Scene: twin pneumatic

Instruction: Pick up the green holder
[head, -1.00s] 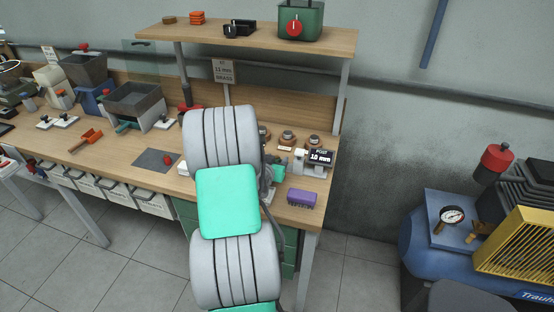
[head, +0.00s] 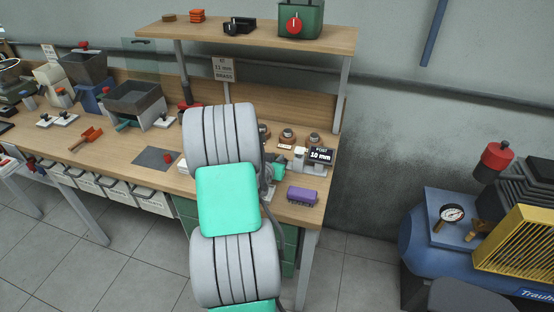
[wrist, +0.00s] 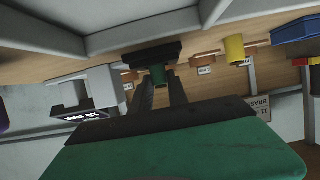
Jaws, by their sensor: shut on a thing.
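In the wrist view, which looks upside down, my gripper (wrist: 158,88) has its two dark fingers closed around a small dark green piece, the green holder (wrist: 158,75). A dark block (wrist: 150,54) sits directly beyond the holder in the picture; I cannot tell whether the two are joined. The fingers cover the holder's sides. In the head view, my arm hides the holder and most of my gripper over the bench's right end.
A display marked 10 mm (head: 320,156) stands close beside my gripper. A purple block (head: 302,195) lies near the wooden bench's front edge. Round brown pieces (head: 288,137) stand behind. A yellow cylinder (wrist: 235,50) shows in the wrist view. A shelf (head: 230,38) hangs above the bench.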

